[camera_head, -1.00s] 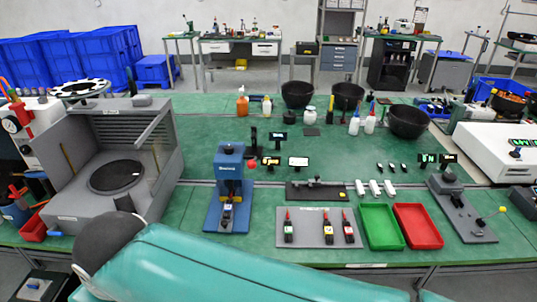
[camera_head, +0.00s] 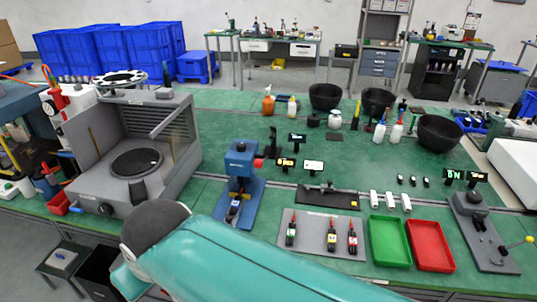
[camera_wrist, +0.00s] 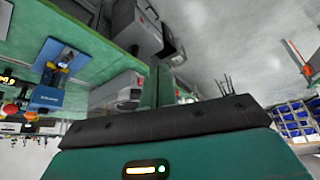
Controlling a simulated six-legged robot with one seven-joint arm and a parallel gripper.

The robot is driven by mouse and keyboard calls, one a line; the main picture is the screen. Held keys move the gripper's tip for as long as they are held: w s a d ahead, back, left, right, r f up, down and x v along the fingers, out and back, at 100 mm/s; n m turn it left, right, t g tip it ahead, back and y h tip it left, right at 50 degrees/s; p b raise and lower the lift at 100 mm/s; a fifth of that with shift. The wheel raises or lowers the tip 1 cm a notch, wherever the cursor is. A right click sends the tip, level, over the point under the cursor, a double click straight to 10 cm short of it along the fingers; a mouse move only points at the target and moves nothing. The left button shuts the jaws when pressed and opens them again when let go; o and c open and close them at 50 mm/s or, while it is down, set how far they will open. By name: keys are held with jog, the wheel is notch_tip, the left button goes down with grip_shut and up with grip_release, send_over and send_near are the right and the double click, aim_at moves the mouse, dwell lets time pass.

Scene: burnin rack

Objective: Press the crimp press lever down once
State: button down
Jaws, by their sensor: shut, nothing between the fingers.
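A blue bench press (camera_head: 241,160) stands on a blue base plate (camera_head: 225,205) near the front middle of the green table. A red ball knob (camera_head: 258,163) sits at its right side, near the top; the lever arm behind it is too small to make out. A small dark part with a pale label (camera_head: 234,212) is at the front of its base. The press also shows at the left of the wrist view (camera_wrist: 46,97), upside down. My gripper's fingers show in neither view. My teal arm crosses the front of the head view.
A grey cabinet with a round dark plate (camera_head: 135,165) stands left of the press. To the right are a grey board (camera_head: 312,248) with several tools, a green tray (camera_head: 390,258), a red tray (camera_head: 430,262) and a grey fixture with a yellow-knobbed lever (camera_head: 488,240).

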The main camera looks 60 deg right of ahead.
notch_tip(320, 180, up, 11)
jog(key=n+y, duration=0.1)
jog(key=n, duration=0.4)
send_over(260, 161)
jog(key=s+d, duration=0.2)
jog(key=s, duration=0.6)
jog(key=shift+w, duration=0.15)
jog(key=x, duration=1.4)
jog(key=shift+a, duration=0.15)
